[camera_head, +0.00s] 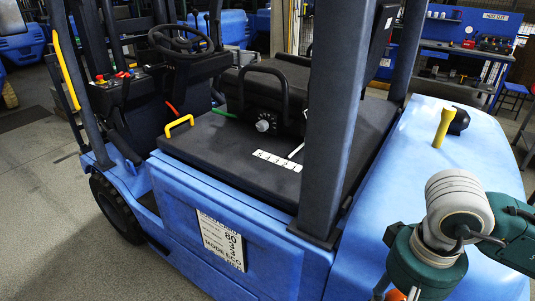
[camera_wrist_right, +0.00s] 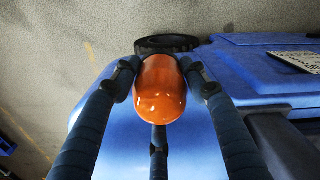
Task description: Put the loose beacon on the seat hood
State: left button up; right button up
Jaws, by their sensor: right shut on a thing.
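The loose beacon (camera_wrist_right: 160,88) is a glossy orange, rounded piece, seen in the right wrist view between the dark fingers of my right gripper (camera_wrist_right: 162,82). My right gripper is shut on it. In the head view only a small orange bit (camera_head: 396,295) shows at the bottom edge, under my right wrist. The seat hood (camera_head: 225,150) is the flat dark top behind the blue side panel of the forklift, left of the right-hand pillar. The held beacon is to the right of the hood and apart from it. My left gripper is not in view.
A thick blue-grey pillar (camera_head: 333,110) stands between my right arm and the hood. A black seat (camera_head: 270,90), a yellow handle (camera_head: 179,125) and a white marked strip (camera_head: 279,160) are on or by the hood. A yellow flashlight-like piece (camera_head: 443,127) stands on the blue rear body (camera_head: 400,200).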

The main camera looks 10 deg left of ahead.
aim_at(210, 144)
jog(key=j+z, duration=0.1)
jog(key=z, duration=0.4)
jog(key=j+z, duration=0.1)
jog(key=z, duration=0.4)
jog(key=j+z, duration=0.1)
jog(key=z, duration=0.4)
jog(key=j+z, duration=0.1)
jog(key=z, duration=0.4)
jog(key=j+z, duration=0.1)
jog(key=z, duration=0.85)
jog(key=k+j+z, duration=0.1)
jog(key=z, duration=0.4)
jog(key=k+j+z, duration=0.15)
jog(key=k, duration=0.45)
jog(key=k+u, duration=0.1)
jog(key=u, duration=0.3)
jog(key=k+u, duration=0.15)
jog(key=u, duration=0.25)
jog(key=k+j+u, duration=0.1)
jog(key=u, duration=0.8)
jog(key=j+u, duration=0.1)
jog(key=u, duration=0.35)
jog(key=j+u, duration=0.1)
jog(key=u, duration=0.85)
jog(key=j+u, duration=0.15)
jog(key=u, duration=0.35)
